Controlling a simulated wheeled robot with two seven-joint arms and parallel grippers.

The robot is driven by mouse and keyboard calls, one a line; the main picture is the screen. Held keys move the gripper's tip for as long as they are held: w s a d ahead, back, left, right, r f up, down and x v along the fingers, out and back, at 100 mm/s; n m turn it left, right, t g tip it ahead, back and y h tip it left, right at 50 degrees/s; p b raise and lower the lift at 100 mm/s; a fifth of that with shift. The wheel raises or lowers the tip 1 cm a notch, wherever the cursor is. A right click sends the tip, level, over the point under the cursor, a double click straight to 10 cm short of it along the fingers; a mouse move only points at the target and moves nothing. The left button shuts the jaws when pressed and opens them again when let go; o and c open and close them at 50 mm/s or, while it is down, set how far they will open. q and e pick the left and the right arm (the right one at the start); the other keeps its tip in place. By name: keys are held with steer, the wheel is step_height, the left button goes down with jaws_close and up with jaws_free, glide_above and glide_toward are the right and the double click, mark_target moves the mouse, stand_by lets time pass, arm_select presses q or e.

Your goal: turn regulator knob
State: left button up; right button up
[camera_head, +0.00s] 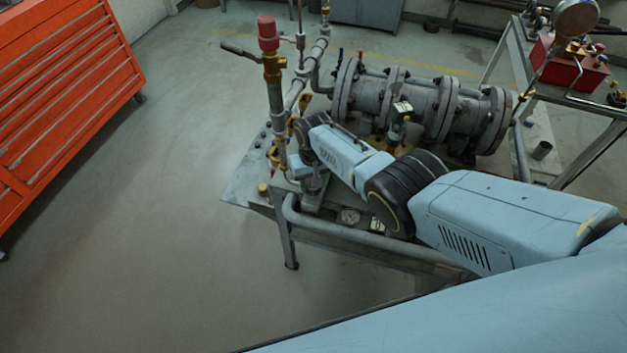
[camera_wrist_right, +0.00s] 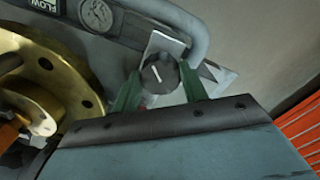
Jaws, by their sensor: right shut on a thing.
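The regulator knob (camera_wrist_right: 160,74) is a dark round knob with a white pointer line, in front of a pale plate in the right wrist view. The two green fingers of my right gripper (camera_wrist_right: 160,88) stand on either side of it, shut on it. The pointer line slants, its top leaning to the left. In the head view my right arm reaches in from the right to the front left corner of the valve bench, and the knob cannot be made out there. My left gripper is not in view.
A brass flange (camera_wrist_right: 62,75) is close on the left in the wrist view, with a gauge (camera_wrist_right: 96,14) above. The large grey valve body (camera_head: 420,100) lies behind my arm. A pipe with a red cap (camera_head: 267,32) rises beside it. Floor is clear left of the bench, towards an orange cabinet (camera_head: 65,90).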

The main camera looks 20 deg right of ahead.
stand_by(0.3)
steer(key=o, duration=1)
step_height(320, 180, up, 6)
steer(key=p, duration=0.4)
steer(key=shift+r, duration=0.1)
step_height(320, 180, up, 7)
steer(key=p, duration=0.1)
steer(key=shift+r, duration=0.1)
